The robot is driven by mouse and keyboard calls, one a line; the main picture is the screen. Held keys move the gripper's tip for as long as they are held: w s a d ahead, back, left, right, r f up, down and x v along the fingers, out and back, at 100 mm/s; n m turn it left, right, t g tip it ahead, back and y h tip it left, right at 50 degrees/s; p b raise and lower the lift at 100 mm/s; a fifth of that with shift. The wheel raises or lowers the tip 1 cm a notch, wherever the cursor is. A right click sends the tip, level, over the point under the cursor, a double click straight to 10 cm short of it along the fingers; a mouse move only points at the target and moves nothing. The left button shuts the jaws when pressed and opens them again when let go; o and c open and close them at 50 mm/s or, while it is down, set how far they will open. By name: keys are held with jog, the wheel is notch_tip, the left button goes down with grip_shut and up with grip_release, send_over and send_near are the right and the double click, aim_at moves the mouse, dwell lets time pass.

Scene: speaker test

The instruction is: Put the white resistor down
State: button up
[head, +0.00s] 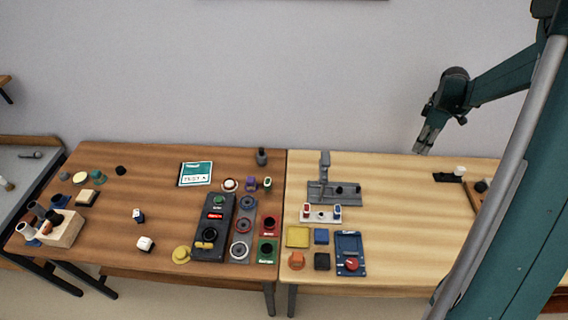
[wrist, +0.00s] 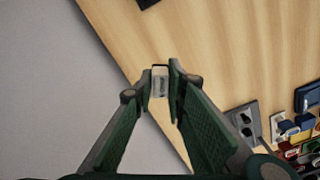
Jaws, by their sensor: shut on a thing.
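My gripper (head: 424,146) is over the back part of the light wooden table in the head view, right of the grey stand. In the wrist view its two fingers (wrist: 161,80) are closed on a small pale block with dark marks, the white resistor (wrist: 160,87). The resistor is between the fingertips, and its sides are partly hidden by them. In the head view it is too small to make out. I cannot tell how high it is above the table.
The light table (head: 410,215) has free room in its middle. A grey stand (head: 325,185) and a blue device with a red knob (head: 350,253) are to its left. A black item with a white top (head: 458,171) lies at right. The brown table (head: 120,225) holds many parts.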

jog(key=s+a+n, duration=0.3)
jog(key=a, duration=2.9)
jog(key=s+a+n, duration=0.2)
jog(key=a+n, duration=0.1)
jog(key=a, duration=2.9)
jog(key=s+a+n, duration=0.8)
jog(key=s+a, duration=0.2)
jog(key=a, duration=0.5)
jog(key=s+a+n, duration=0.9)
jog(key=s+a, duration=0.1)
jog(key=a, duration=0.5)
jog(key=shift+s+a+n, duration=0.2)
jog(key=shift+s+n, duration=0.05)
jog(key=shift+n, duration=0.05)
jog(key=shift+f+b, duration=0.4)
jog(key=shift+f, duration=2.65)
